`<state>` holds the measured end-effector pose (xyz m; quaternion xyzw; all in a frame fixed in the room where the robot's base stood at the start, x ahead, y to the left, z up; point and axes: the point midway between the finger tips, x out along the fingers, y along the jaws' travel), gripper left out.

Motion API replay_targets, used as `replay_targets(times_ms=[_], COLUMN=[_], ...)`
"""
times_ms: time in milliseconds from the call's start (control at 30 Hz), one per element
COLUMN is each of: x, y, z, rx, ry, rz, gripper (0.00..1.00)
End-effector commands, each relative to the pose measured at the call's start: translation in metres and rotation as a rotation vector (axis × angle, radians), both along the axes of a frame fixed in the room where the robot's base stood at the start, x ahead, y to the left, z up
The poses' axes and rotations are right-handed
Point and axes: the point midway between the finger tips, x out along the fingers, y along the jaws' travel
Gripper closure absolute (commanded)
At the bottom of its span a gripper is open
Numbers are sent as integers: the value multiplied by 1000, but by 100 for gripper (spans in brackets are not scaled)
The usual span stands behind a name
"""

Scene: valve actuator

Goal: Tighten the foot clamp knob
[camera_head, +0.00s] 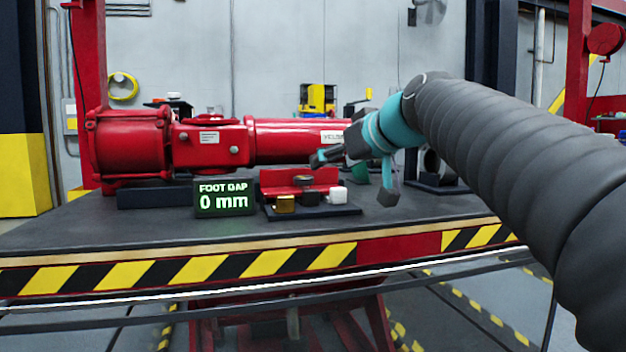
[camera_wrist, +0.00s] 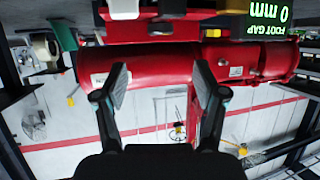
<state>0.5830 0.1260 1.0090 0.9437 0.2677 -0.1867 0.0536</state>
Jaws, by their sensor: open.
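A red valve actuator (camera_head: 210,145) lies along the bench. A red foot block (camera_head: 300,178) sits under its right part on a dark plate (camera_head: 338,210). On the plate's front are a gold piece (camera_head: 284,204), a black piece (camera_head: 310,197) and a white piece (camera_head: 338,194); I cannot tell which is the clamp knob. My gripper (camera_head: 352,178) is open and empty, right of and above these pieces. In the wrist view, which is upside down, my gripper (camera_wrist: 162,80) has its fingers spread in front of the red actuator; the white piece (camera_wrist: 124,8) shows at the top edge.
A display (camera_head: 224,198) reading "FOOT GAP 0 mm" stands left of the plate. The dark bench top (camera_head: 110,225) is clear at the front left. Its front edge has yellow and black stripes. Dark and grey parts (camera_head: 435,175) stand behind my gripper.

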Motion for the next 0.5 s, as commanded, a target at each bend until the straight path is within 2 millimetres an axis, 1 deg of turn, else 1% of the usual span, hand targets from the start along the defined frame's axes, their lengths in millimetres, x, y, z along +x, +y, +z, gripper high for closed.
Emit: replay_targets(times_ms=[33,200,500], x=[8,33,72], y=[6,21,44], z=[-5,-17,-36], rx=[0,-1,-1], ry=[3,4,4], rz=[4,1,-2], gripper=[29,29,29])
